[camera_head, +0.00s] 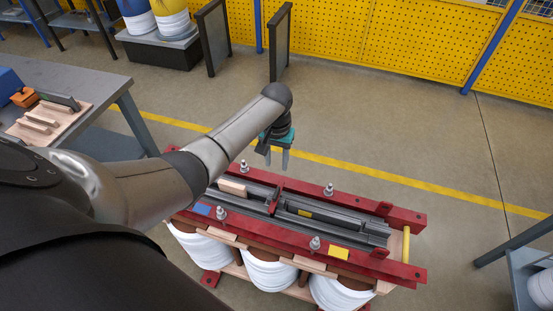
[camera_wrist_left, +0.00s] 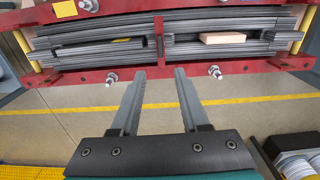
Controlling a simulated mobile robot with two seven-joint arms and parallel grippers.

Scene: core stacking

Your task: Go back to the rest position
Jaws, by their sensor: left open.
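My left gripper (camera_head: 277,158) hangs above the far side of the core frame, its fingers pointing down. In the left wrist view its two fingers (camera_wrist_left: 160,72) are apart with nothing between them. The core (camera_head: 330,228) is a stack of dark grey sheets lying in a red clamping frame (camera_head: 400,272). The stack and frame also show across the top of the left wrist view, with the stack (camera_wrist_left: 180,50) beyond the fingertips. A pale wooden block (camera_head: 232,187) lies on the stack's left part; it also shows in the wrist view (camera_wrist_left: 222,38). My right gripper is not in view.
Upright bolts (camera_head: 329,190) stand on the red beams. White coils (camera_head: 268,270) sit under the frame. A grey table (camera_head: 75,80) with a wooden tray (camera_head: 60,122) is at the left. Another table (camera_head: 520,250) is at the right. The floor behind the frame is clear.

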